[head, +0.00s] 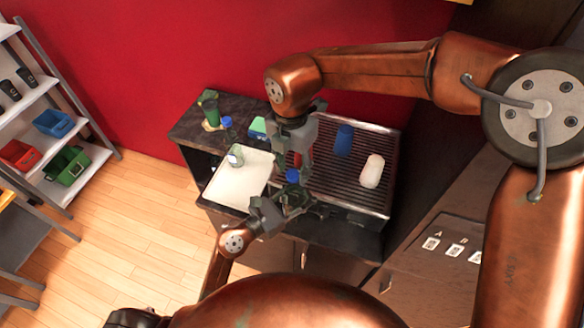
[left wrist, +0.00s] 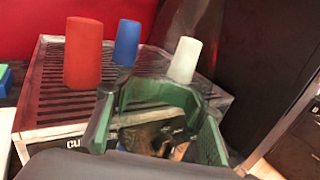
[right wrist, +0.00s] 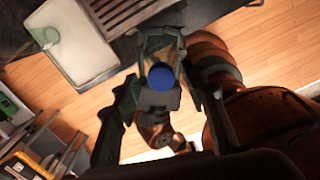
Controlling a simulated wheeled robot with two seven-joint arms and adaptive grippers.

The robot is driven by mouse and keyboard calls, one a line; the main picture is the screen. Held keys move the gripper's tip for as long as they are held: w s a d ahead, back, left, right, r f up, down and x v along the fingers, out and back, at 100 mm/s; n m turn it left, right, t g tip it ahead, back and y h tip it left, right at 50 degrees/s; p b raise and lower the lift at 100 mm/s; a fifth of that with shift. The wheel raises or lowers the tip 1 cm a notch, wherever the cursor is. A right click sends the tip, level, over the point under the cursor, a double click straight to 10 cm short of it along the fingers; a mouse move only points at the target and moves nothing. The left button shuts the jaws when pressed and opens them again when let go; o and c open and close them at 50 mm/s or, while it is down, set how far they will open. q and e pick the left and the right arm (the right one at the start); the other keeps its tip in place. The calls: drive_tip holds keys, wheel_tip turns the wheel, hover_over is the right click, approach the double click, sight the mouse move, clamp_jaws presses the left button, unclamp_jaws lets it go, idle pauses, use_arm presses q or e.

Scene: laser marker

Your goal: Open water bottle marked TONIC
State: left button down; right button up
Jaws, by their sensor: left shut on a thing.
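A bottle with a blue cap (head: 292,175) is held upright at the front edge of the counter by my left gripper (head: 283,200). In the left wrist view its fingers (left wrist: 152,125) close around a see-through body, hard to make out. No TONIC label is readable. My right gripper (head: 297,145) points down from above the bottle. In the right wrist view the blue cap (right wrist: 160,76) lies between its spread fingers, apart from both; my left gripper shows below the cap.
A red cup (left wrist: 83,52), a blue cup (head: 343,140) and a white cup (head: 372,171) stand on the ribbed grille (head: 330,180). A white tray (head: 238,185) with a clear bottle (head: 235,156) lies left. Another blue-capped bottle (head: 227,123) and a green cup (head: 209,106) stand behind.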

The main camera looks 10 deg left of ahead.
drive_tip(key=shift+r, duration=2.3)
drive_tip(key=shift+c, duration=0.3)
wheel_tip(320, 180, up, 3)
drive_tip(key=shift+a+r+m, duration=0.1)
drive_tip(key=shift+m, duration=0.7)
drive_tip(key=shift+s, duration=0.2)
drive_tip(key=shift+w+f, duration=0.15)
drive_tip(key=shift+f, duration=3.75)
drive_tip(key=shift+c, duration=0.4)
